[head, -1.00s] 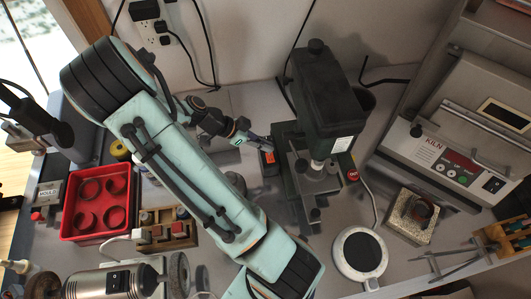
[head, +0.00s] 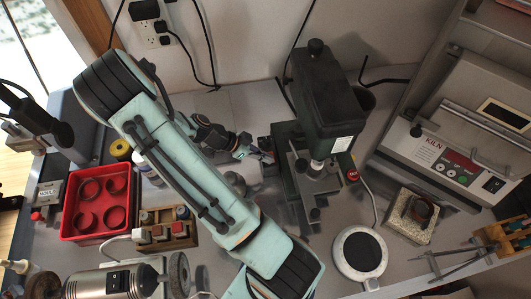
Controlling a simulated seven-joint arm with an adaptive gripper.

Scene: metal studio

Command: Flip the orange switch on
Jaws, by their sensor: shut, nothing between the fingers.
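The small dark switch box (head: 270,169) sits at the left side of the drill press base. Its orange switch face is mostly hidden behind my fingertips, and I cannot tell its position. My gripper (head: 266,157) is shut and empty. It points right, with its tips over or against the switch box; whether they touch cannot be told.
The green drill press (head: 328,95) stands just right of the gripper. A kiln (head: 450,150) and a round hot plate (head: 360,252) stand right.

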